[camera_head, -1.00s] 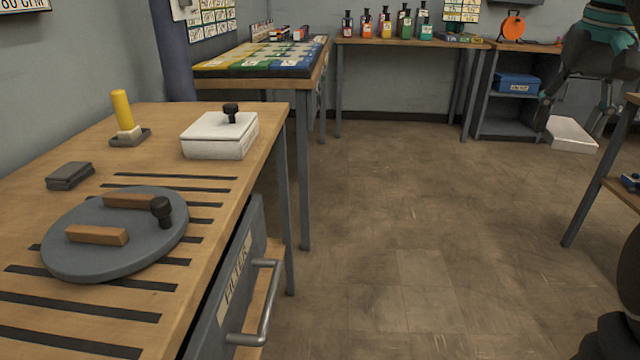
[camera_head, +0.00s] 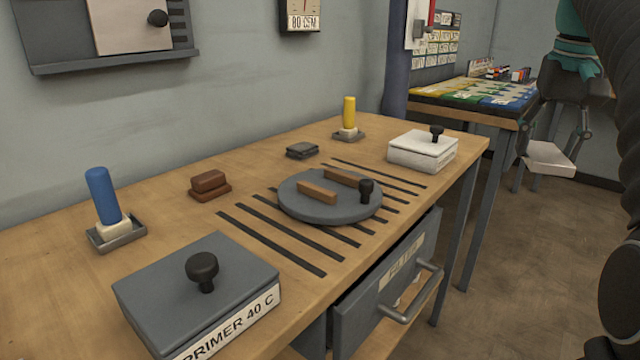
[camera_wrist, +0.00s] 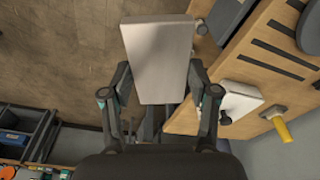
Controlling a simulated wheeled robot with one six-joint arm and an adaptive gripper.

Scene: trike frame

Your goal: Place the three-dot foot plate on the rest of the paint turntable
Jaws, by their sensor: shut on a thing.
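The paint turntable (camera_head: 300,208) is a grey disc on the wooden bench, with two brown wooden rest bars (camera_head: 318,192) and a black knob (camera_head: 366,187) on it. My gripper (camera_head: 556,132) is in the air at the right, past the bench end and apart from the turntable. It is shut on a pale flat plate (camera_head: 549,158), which also shows between the fingers in the wrist view (camera_wrist: 160,50). No dots show on the plate's visible face, so I cannot confirm its marking.
The bench (camera_head: 150,290) also holds a grey PRIMER box (camera_head: 190,285), a white box (camera_head: 415,150), a blue-handled tool (camera_head: 103,195), a yellow-handled tool (camera_head: 349,115) and small blocks (camera_head: 209,184). A drawer handle (camera_head: 412,293) sticks out in front. Floor (camera_head: 520,260) is clear at the right.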

